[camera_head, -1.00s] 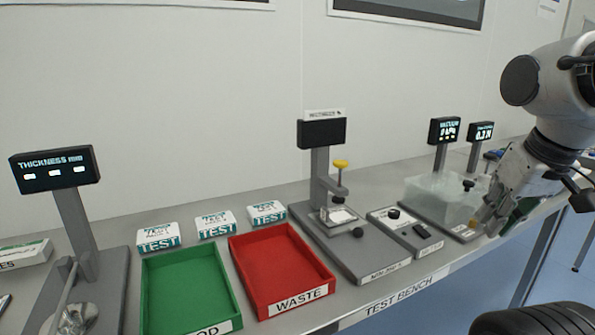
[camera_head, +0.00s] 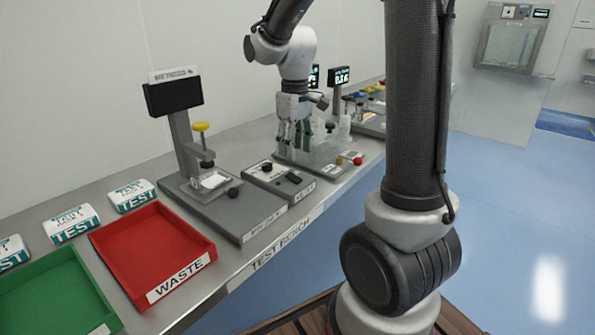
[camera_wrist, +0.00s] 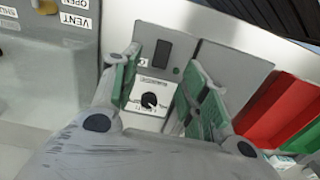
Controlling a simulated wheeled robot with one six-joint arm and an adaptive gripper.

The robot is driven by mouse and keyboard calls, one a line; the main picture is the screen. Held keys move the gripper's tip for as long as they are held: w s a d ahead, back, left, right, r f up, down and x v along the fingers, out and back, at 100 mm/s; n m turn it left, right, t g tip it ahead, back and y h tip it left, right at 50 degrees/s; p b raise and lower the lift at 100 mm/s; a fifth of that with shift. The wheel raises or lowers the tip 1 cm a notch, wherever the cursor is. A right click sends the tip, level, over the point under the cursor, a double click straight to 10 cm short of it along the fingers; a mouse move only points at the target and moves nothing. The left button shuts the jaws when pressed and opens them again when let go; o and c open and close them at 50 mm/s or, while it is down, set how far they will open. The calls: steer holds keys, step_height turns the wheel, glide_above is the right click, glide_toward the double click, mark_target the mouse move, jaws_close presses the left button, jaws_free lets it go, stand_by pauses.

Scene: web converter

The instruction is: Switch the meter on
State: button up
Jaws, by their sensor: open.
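The meter stand (camera_head: 175,96) has a dark, blank screen, a yellow-topped screw and a small clear stage. Beside it on the right is a low grey control box (camera_head: 279,180) with a round black knob (camera_head: 266,166) and a black rocker switch (camera_head: 293,177). In the wrist view, the knob (camera_wrist: 149,99) on its white dial plate and the rocker switch (camera_wrist: 162,52) show between the fingers. My gripper (camera_head: 293,138) is open and empty, with green finger pads, above and apart from the bench just behind the control box. It also shows in the wrist view (camera_wrist: 168,90).
Right of the control box stands a clear chamber (camera_head: 322,147) with a lit display (camera_head: 339,76) behind and red and yellow buttons in front. A red WASTE tray (camera_head: 150,250) and a green tray (camera_head: 45,300) lie to the left. The floor is clear at right.

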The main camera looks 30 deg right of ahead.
mark_target(296, 178)
steer(key=shift+s+f, duration=0.3)
steer(key=shift+s, duration=0.05)
step_height(296, 178, down, 7)
steer(key=shift+f, duration=0.1)
